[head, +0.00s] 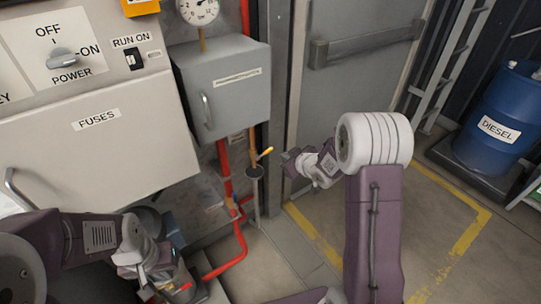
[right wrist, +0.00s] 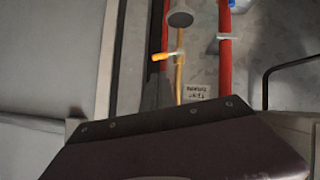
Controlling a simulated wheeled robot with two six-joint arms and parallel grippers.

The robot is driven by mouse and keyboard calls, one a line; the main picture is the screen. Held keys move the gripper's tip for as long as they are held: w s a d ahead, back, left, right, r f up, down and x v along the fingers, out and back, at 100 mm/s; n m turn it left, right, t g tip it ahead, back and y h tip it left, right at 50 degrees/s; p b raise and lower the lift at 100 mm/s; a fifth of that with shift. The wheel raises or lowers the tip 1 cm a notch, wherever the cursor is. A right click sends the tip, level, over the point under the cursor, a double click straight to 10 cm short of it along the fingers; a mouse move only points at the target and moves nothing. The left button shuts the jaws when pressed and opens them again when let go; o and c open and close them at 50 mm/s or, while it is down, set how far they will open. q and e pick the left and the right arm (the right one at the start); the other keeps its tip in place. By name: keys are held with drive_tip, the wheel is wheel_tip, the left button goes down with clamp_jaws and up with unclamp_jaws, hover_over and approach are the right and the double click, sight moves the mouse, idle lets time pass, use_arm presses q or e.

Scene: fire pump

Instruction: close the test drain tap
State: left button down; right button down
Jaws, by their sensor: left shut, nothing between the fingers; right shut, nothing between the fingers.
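The test drain tap has a small yellow lever (head: 266,151) on a brass pipe below the grey box. The lever sticks out sideways across the pipe, above a grey funnel (head: 254,173). In the right wrist view, which looks upside down, the lever (right wrist: 163,56) points left from the pipe, near an inverted test drain label (right wrist: 195,92). My right gripper (head: 288,158) is shut and empty, just right of the lever and apart from it in the picture. My left gripper (head: 178,286) is low at the left, shut and empty, far from the tap.
The grey box (head: 222,90) hangs above the tap, with red pipes (head: 224,160) beside it. A control cabinet (head: 95,120) fills the left. A grey door (head: 350,75) stands behind my right arm. A blue diesel drum (head: 500,115) is at the right. Yellow-marked floor is clear.

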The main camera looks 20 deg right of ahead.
sight(269, 151)
drive_tip(key=b+x, duration=0.1)
drive_tip(key=x, duration=1.2)
drive_tip(key=shift+w+f+b, duration=0.15)
drive_tip(key=shift+w+b, duration=0.15)
drive_tip(key=shift+b, duration=0.05)
drive_tip(key=shift+d+f, duration=0.4)
drive_tip(key=shift+f, duration=0.25)
drive_tip(key=shift+r+p, duration=0.1)
drive_tip(key=shift+p, duration=0.25)
drive_tip(key=shift+w+r+p, duration=0.1)
drive_tip(key=shift+r+p, duration=0.65)
